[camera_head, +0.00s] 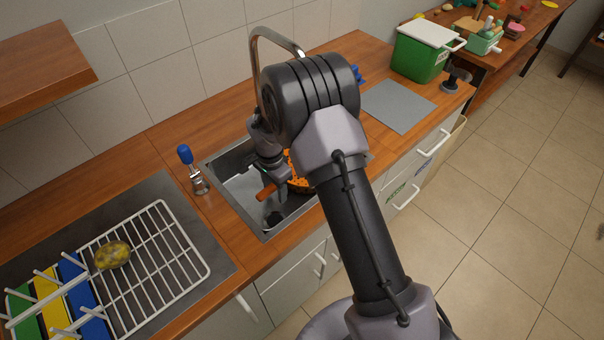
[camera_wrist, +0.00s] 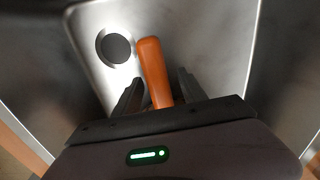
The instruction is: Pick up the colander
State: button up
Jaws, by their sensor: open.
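The orange colander (camera_head: 301,184) sits in the metal sink, mostly hidden behind my arm in the head view. Its orange handle (camera_head: 266,192) sticks out to the left. In the wrist view the handle (camera_wrist: 152,62) reaches up between the two dark fingers of my gripper (camera_wrist: 160,88). The fingers are open, one on each side of the handle with a gap showing. In the head view my gripper (camera_head: 274,177) is down in the sink at the handle. The colander's bowl is out of sight in the wrist view.
The sink (camera_head: 237,207) has a dark round drain (camera_wrist: 115,47). A tall faucet (camera_head: 256,60) rises behind my arm. A white dish rack (camera_head: 185,240) is at lower left. A grey mat (camera_head: 398,106) lies to the right.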

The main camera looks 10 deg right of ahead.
jog(key=shift+f, duration=0.5)
jog(key=shift+r, duration=0.15)
jog(key=shift+c, duration=0.7)
grip_shut()
notch_tip(320, 180, up, 10)
jog(key=p, duration=0.4)
